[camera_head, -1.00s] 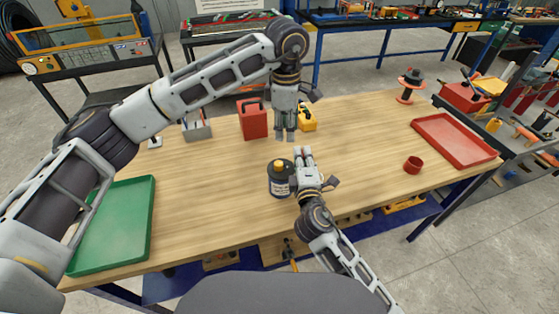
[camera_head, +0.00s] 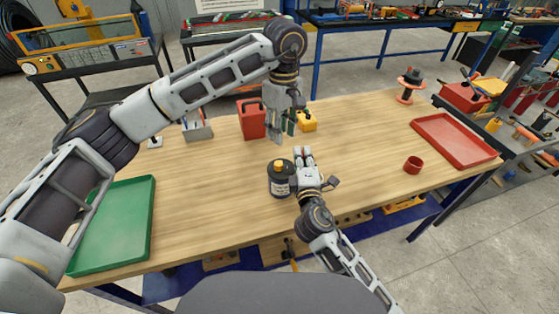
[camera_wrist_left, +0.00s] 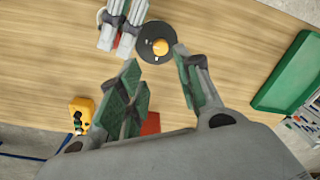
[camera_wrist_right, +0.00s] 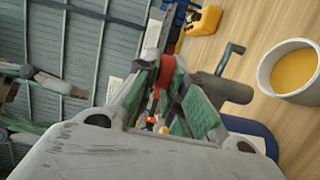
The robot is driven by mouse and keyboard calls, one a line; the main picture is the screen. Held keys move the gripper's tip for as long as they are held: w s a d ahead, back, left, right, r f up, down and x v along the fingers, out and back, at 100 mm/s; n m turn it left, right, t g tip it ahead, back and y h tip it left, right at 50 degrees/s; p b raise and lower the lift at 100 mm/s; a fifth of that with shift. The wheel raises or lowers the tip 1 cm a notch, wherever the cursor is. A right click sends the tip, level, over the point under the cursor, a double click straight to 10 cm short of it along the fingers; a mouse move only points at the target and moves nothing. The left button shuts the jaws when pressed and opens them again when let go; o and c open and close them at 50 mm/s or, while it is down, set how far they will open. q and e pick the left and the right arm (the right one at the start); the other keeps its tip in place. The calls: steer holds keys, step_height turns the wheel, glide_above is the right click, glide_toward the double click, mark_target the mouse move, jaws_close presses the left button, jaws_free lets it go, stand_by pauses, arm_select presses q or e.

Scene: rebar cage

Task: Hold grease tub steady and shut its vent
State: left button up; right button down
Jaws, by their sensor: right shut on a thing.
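The grease tub (camera_head: 281,184) stands upright on the wooden table, dark with a white label; it also shows from above in the left wrist view (camera_wrist_left: 147,53). Its orange cap (camera_head: 279,163) tops the dark lid. My left gripper (camera_head: 282,136) hangs beyond the tub, open and empty, its green pads apart. My right gripper (camera_head: 302,154) is beside the tub's right side. Its fingers are shut on a small red thing (camera_wrist_right: 166,70), mostly hidden; I cannot tell what it is. Whether they touch the tub is unclear.
A red box (camera_head: 251,120) and a yellow item (camera_head: 307,121) stand behind. A green tray (camera_head: 115,225) lies left, a red tray (camera_head: 456,140) and red cup (camera_head: 413,165) right. A pale vessel with orange inside (camera_wrist_right: 289,70) shows in the right wrist view. Table between tub and cup is clear.

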mark_target(279, 163)
stand_by(0.3)
arm_select(q)
steer(key=shift+s+a+f, duration=0.1)
steer(key=shift+f, duration=2.9)
steer(key=shift+s+a+f, duration=0.1)
steer(key=shift+f, duration=2.9)
steer(key=c, duration=0.8)
steer(key=shift+o, duration=0.2)
